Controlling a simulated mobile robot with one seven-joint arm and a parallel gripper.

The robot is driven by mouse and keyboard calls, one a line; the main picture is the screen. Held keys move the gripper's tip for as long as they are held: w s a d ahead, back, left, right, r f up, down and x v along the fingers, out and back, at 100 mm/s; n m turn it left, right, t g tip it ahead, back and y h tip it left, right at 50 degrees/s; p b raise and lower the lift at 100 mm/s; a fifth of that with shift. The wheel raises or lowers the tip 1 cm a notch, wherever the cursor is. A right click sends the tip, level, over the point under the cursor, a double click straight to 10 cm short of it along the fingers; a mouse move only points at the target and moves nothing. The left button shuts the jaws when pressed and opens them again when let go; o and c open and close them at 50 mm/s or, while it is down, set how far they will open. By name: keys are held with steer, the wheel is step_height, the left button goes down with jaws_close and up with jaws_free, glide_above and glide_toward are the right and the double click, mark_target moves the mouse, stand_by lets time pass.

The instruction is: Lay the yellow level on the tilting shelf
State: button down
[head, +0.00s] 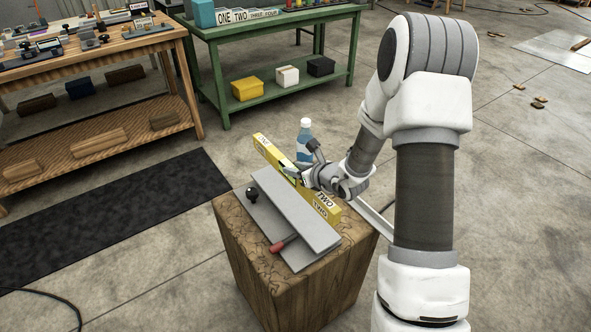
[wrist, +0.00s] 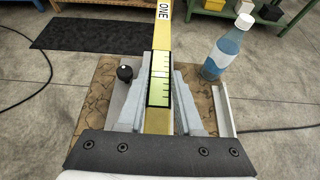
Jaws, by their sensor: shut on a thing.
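The yellow level (head: 268,149) is a long bar with black lettering, and a pale green vial (wrist: 159,82) shows in the wrist view. My gripper (head: 305,178) is shut on the level near its middle; its grey fingers (wrist: 161,70) lie on both sides of the bar in the wrist view. The tilting shelf (head: 296,217) is a sloping grey plate with a black knob (head: 252,194) and a red handle (head: 284,243). The level runs along the shelf's far right long side, roughly parallel to it. I cannot tell whether they touch.
The shelf is on a wooden block (head: 257,255). A blue bottle (head: 304,148) stands close to the level's right side, also in the wrist view (wrist: 228,48). A green table (head: 300,85) and a wooden bench (head: 165,110) are behind. A dark mat (head: 130,215) lies left.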

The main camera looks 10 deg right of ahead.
mark_target(331, 206)
steer(key=shift+f+b, duration=4.6)
steer(key=shift+f, duration=0.1)
steer(key=c, duration=0.5)
jaws_free()
steer(key=shift+f, duration=0.1)
steer(key=p+v, duration=0.3)
steer(key=v, duration=1.3)
steer(key=shift+s+d+r+p, duration=0.15)
steer(key=shift+r+p, duration=0.1)
steer(key=shift+p, duration=0.15)
steer(key=shift+s+d+r, duration=0.1)
steer(key=shift+s+r, duration=0.05)
steer(key=shift+s, duration=0.3)
